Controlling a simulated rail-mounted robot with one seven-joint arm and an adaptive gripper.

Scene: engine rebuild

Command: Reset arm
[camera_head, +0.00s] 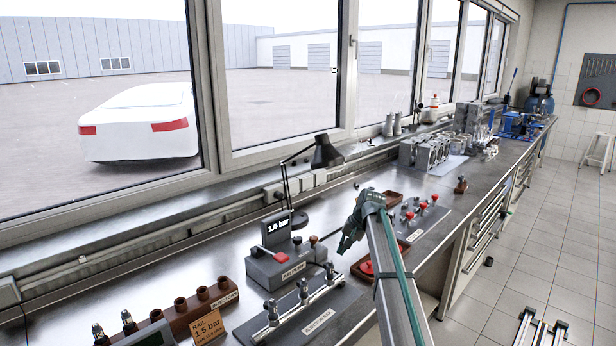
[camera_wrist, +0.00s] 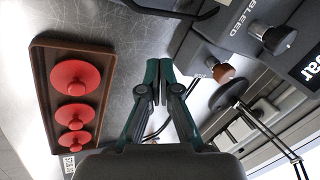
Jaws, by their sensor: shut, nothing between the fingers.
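My gripper (camera_head: 345,246) hangs above the bench at the end of my arm, pointing down and left. In the wrist view its two green-tipped fingers (camera_wrist: 159,68) are together with nothing between them. In the head view it is right of the grey air pump box (camera_head: 289,262), apart from it. A brown tray with red caps (camera_head: 365,268) lies below it, partly hidden by my arm. The wrist view shows this brown tray (camera_wrist: 39,75) at left with three red caps, clear of the fingers.
A grey fixture with injectors (camera_head: 308,308) and a brown injector rack (camera_head: 200,308) stand at front. A black desk lamp (camera_head: 325,155) rises behind the pump. A plate with red knobs (camera_head: 425,213) lies right of my arm. Engine blocks (camera_head: 427,152) stand farther back.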

